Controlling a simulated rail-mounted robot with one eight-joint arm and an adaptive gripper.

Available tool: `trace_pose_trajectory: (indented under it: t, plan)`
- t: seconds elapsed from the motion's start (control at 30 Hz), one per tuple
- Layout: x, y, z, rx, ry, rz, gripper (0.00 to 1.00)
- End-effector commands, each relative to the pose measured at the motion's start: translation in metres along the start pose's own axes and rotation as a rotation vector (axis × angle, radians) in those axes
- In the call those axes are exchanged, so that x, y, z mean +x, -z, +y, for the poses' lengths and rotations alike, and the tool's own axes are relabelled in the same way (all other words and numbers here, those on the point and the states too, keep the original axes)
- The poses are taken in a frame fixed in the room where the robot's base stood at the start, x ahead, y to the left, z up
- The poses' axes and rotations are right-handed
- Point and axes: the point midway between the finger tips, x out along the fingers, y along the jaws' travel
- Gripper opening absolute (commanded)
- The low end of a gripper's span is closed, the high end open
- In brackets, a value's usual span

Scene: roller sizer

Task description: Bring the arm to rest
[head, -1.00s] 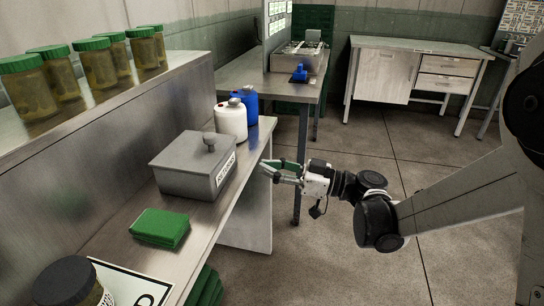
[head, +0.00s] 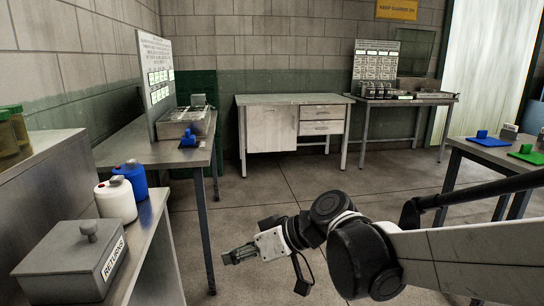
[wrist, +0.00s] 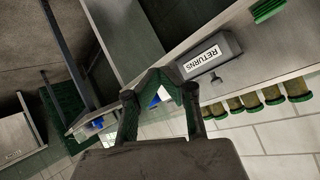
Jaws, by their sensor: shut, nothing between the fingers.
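My gripper (head: 230,257) is shut and empty in the head view. It hangs in the air over the floor, to the right of the steel bench and apart from it. In the wrist view the fingers of my gripper (wrist: 162,78) come together, with nothing held between them. My arm reaches in from the right with its elbow bent.
A grey RETURNS box (head: 66,262), a white bottle (head: 116,201) and a blue bottle (head: 130,178) stand on the left bench. A white cabinet (head: 268,128) stands at the back. A table (head: 500,152) is at the right. The middle floor is clear.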

Motion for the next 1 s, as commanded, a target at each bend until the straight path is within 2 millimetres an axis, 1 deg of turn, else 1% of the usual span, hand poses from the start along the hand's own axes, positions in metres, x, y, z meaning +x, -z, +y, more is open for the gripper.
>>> trace_pose_trajectory:
  t: [0.03, 0.17, 0.3, 0.6, 0.7, 0.8, 1.0]
  plan:
    - [-0.013, -0.010, 0.002, 0.032, -0.047, -0.023, 0.00]
    - [-0.046, -0.035, 0.010, 0.123, -0.179, -0.077, 0.00]
    - [-0.082, -0.065, 0.018, 0.217, -0.327, -0.119, 0.00]
    - [-0.161, -0.130, 0.029, 0.398, -0.652, -0.154, 0.00]
    - [-0.183, -0.149, 0.030, 0.442, -0.745, -0.151, 0.00]
    - [-0.201, -0.164, 0.031, 0.476, -0.823, -0.145, 0.00]
    - [-0.231, -0.189, 0.031, 0.526, -0.950, -0.125, 0.00]
